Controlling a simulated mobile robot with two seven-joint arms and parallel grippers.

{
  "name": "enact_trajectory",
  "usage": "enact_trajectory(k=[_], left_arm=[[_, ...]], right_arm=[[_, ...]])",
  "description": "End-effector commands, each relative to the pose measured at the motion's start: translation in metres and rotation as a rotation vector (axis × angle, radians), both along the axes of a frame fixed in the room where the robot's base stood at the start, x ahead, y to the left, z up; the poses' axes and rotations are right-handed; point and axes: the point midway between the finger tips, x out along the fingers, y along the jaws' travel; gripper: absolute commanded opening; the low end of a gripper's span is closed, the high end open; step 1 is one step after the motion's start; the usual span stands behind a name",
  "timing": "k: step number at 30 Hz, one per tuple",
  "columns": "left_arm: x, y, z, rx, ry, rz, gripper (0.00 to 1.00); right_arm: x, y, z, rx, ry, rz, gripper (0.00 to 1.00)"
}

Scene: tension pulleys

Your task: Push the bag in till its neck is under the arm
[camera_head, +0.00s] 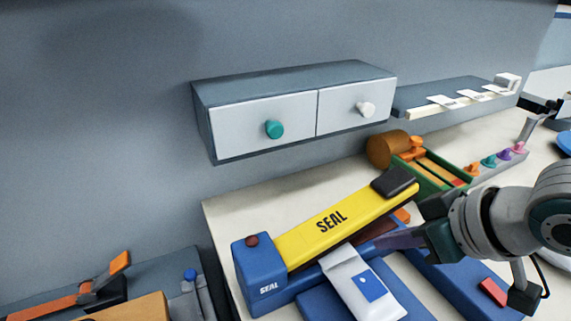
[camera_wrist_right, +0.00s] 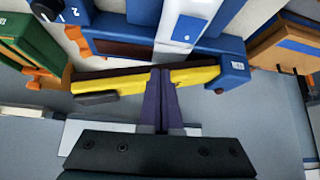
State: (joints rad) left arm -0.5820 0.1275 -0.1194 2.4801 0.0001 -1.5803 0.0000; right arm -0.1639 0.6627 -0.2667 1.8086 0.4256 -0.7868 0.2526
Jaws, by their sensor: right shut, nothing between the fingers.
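The sealer has a blue base (camera_head: 262,278) and a raised yellow arm (camera_head: 335,222) marked SEAL, with a black pad at its upper right end. The white bag (camera_head: 352,268) with a blue square lies in front of the sealer, its narrow end close to the yellow arm's lower edge. I cannot tell whether the neck is under it. In the right wrist view the bag (camera_wrist_right: 178,42) lies beyond my fingers. My right gripper (camera_head: 382,242) is shut and empty beside the yellow arm; its purple fingers (camera_wrist_right: 160,75) cross in front of the arm (camera_wrist_right: 200,78). My left gripper is out of view.
A wall cabinet (camera_head: 290,112) with two knobbed drawers hangs above. A green rack (camera_head: 432,170) with a brown roll stands behind the sealer's right end. A blue block with a red button (camera_head: 493,292) lies at right. An orange-handled tool (camera_head: 95,288) is at lower left.

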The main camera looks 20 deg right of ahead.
Motion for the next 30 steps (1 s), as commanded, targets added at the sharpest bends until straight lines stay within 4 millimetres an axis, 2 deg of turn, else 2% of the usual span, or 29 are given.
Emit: enact_trajectory(k=[6,12,26,30], left_arm=[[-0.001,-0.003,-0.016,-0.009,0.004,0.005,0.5],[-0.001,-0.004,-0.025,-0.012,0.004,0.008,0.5],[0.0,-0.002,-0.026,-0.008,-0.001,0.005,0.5],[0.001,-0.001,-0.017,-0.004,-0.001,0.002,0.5]], right_arm=[[0.027,0.005,-0.036,-0.001,-0.003,0.0,0.0],[0.044,0.009,-0.057,-0.002,-0.003,0.003,0.0],[0.05,0.01,-0.063,-0.004,-0.004,0.005,0.0],[0.043,0.008,-0.06,-0.004,-0.001,0.005,0.0]])
